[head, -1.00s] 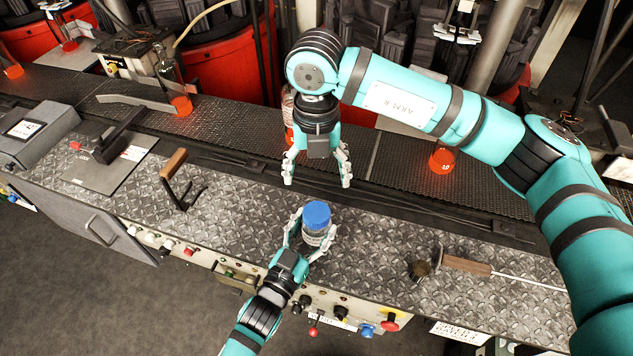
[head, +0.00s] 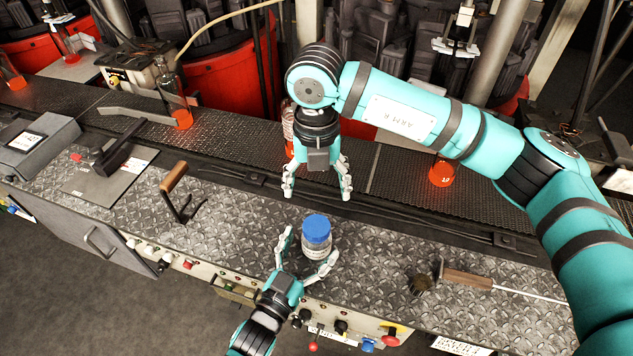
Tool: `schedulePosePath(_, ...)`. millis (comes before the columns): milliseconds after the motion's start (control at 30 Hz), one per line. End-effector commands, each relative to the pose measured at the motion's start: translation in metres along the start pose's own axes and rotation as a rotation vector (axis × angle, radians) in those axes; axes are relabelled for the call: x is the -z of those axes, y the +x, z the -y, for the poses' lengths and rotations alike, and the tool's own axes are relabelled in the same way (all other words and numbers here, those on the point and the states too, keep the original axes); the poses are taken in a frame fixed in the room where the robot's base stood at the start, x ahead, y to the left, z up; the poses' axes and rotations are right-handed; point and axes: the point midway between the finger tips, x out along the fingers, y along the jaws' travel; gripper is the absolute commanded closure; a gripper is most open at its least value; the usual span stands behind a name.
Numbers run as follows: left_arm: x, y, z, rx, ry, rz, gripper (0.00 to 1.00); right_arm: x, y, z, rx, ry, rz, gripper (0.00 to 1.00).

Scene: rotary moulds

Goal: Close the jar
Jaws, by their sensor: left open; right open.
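The jar (head: 315,250) is clear glass with a pale label and stands upright on the diamond-plate bench. A blue lid (head: 316,228) sits on its top; I cannot tell how tightly. My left gripper (head: 306,252) is open, low at the jar's front, with one finger to the left of the jar and the other near its right side. My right gripper (head: 317,190) is open and empty, pointing down above and behind the jar, clear of the lid.
A wooden-handled brush (head: 466,279) lies to the right on the diamond-plate bench (head: 385,245). A wooden-handled tool (head: 175,185) lies to the left. A dark conveyor (head: 225,150) carrying flasks of orange liquid (head: 441,172) runs behind. Control knobs line the front edge.

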Motion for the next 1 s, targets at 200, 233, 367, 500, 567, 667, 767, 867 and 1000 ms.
schedulePosePath(200,-0.002,-0.05,0.0,0.0,-0.002,0.005,0.14,0.0,0.0,0.0,0.0,0.0,0.0,0.21)
schedulePosePath(233,-0.001,-0.056,0.0,0.0,-0.002,0.004,0.14,0.0,0.0,0.0,0.0,0.0,0.0,0.21)
schedulePosePath(367,-0.001,-0.079,0.0,0.0,0.0,0.003,0.14,0.0,0.0,0.0,0.0,0.0,0.0,0.21)
schedulePosePath(500,0.0,-0.094,0.0,0.0,-0.002,0.001,0.14,0.0,0.0,0.0,0.0,0.0,0.0,0.21)
schedulePosePath(567,0.0,-0.097,0.0,0.0,-0.002,0.0,0.14,0.0,0.0,0.0,0.0,0.0,0.0,0.21)
schedulePosePath(667,0.0,-0.1,0.0,0.0,-0.002,0.0,0.14,0.0,0.0,0.0,0.0,0.0,0.0,0.21)
schedulePosePath(767,0.0,-0.1,0.0,0.0,-0.002,0.0,0.14,0.0,0.0,0.0,0.0,0.0,0.0,0.21)
schedulePosePath(867,0.0,-0.1,0.0,0.0,-0.001,0.0,0.14,0.0,0.0,0.0,0.0,0.0,0.0,0.21)
schedulePosePath(1000,0.0,-0.1,0.0,0.0,-0.001,0.0,0.14,0.0,0.0,0.0,0.0,0.0,0.0,0.21)
